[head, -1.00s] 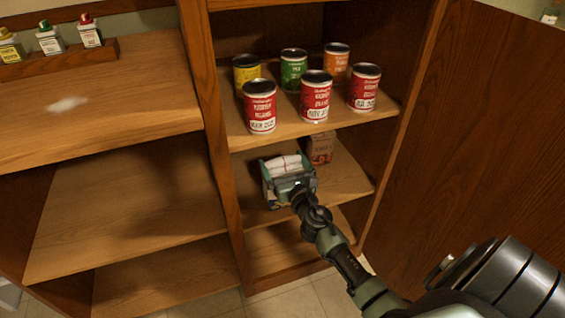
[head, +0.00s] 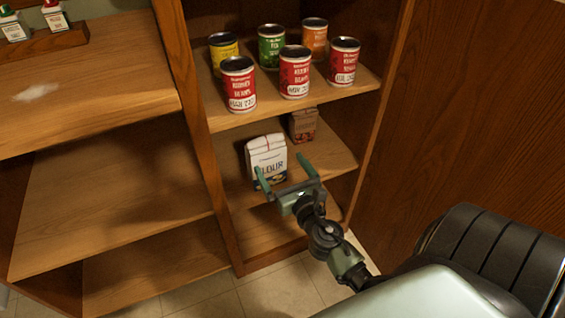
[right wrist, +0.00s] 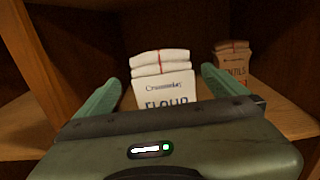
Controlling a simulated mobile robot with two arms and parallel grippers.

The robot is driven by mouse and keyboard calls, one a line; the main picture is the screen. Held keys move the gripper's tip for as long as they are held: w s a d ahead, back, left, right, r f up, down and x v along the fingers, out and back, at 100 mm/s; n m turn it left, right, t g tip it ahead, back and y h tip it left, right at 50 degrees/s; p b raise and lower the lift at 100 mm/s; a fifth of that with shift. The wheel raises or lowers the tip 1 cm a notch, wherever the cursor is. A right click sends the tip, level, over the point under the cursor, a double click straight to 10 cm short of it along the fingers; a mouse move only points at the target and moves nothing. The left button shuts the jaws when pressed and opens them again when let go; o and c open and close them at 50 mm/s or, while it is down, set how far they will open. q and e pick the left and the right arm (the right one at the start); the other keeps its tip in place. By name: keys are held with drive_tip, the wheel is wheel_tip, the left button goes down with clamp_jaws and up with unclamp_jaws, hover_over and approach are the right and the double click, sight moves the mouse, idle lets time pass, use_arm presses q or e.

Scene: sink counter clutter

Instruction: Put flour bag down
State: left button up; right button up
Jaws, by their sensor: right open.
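The flour bag (head: 268,160) is white with a folded top and blue lettering. It stands upright on the shelf (head: 328,160) below the cans. My right gripper (head: 283,172) is open in front of the bag, its two green fingers spread wide. In the right wrist view the flour bag (right wrist: 163,82) stands ahead, between and beyond the fingertips, with a gap visible on each side. The bag's lower front is hidden there by the gripper body. My left gripper is not in view.
A brown paper bag (head: 303,125) stands behind and right of the flour; it also shows in the right wrist view (right wrist: 234,65). Several cans (head: 295,72) fill the shelf above. A wooden upright (head: 200,130) borders the left. The left shelves (head: 110,190) are mostly bare.

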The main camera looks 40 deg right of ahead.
drive_tip(key=s+f+m+g+h, duration=0.1)
drive_tip(key=s+f+m+g, duration=0.3)
drive_tip(key=m, duration=0.7)
drive_tip(key=s+f+m+g+h, duration=0.1)
drive_tip(key=s+f+m+g, duration=0.3)
drive_tip(key=m, duration=0.6)
drive_tip(key=s+a+f+m+g+y, duration=0.2)
drive_tip(key=s+a+m+g+y, duration=0.1)
drive_tip(key=s+a+m, duration=0.2)
drive_tip(key=s+a+f+m+g+y, duration=0.2)
drive_tip(key=s+a+m, duration=0.3)
drive_tip(key=s+a, duration=0.4)
drive_tip(key=shift+s+a+f+g+y, duration=0.15)
drive_tip(key=shift+a+f+g+y, duration=0.15)
drive_tip(key=shift+g+y, duration=0.35)
